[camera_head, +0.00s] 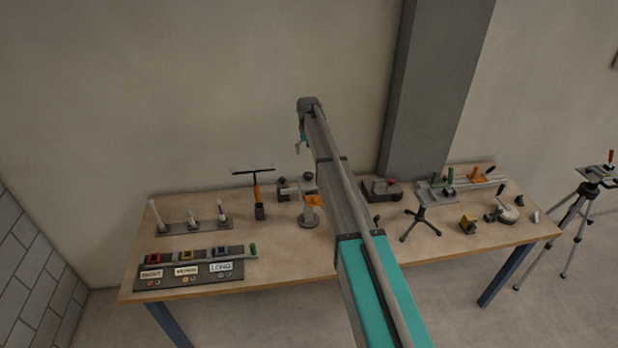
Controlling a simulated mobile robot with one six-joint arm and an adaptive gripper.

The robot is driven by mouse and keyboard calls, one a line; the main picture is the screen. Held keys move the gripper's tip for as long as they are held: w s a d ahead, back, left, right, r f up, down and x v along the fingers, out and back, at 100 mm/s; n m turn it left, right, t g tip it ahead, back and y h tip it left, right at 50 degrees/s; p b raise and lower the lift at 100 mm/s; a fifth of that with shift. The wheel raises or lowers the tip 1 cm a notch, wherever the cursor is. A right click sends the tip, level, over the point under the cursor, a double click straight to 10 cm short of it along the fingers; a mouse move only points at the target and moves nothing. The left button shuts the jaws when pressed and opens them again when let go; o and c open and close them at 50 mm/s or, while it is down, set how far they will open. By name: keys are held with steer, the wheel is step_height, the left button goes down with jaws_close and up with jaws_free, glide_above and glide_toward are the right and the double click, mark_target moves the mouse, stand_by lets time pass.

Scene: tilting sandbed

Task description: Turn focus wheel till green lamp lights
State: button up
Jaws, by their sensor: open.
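My gripper (297,149) hangs at the far end of my arm, above the back of the table and clear of everything on it. It is small in the picture; its jaws are open and empty. On the left of the table, a dark panel (208,281) bears labels and small lamp-like dots. I cannot tell which part is the focus wheel, and no lit green lamp can be made out.
The wooden table (290,257) holds a rack of white rods (192,221), an orange-and-black T-handled stand (258,192), a black-legged stand (420,222) and several small devices. A tripod (578,205) stands at right. My arm hides part of the table's middle.

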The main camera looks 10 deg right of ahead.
mark_target(309, 174)
steer(key=shift+f+b, duration=5.3)
steer(key=shift+f, duration=0.35)
steer(key=c, duration=1)
steer(key=shift+d, duration=0.1)
steer(key=shift+c, duration=0.7)
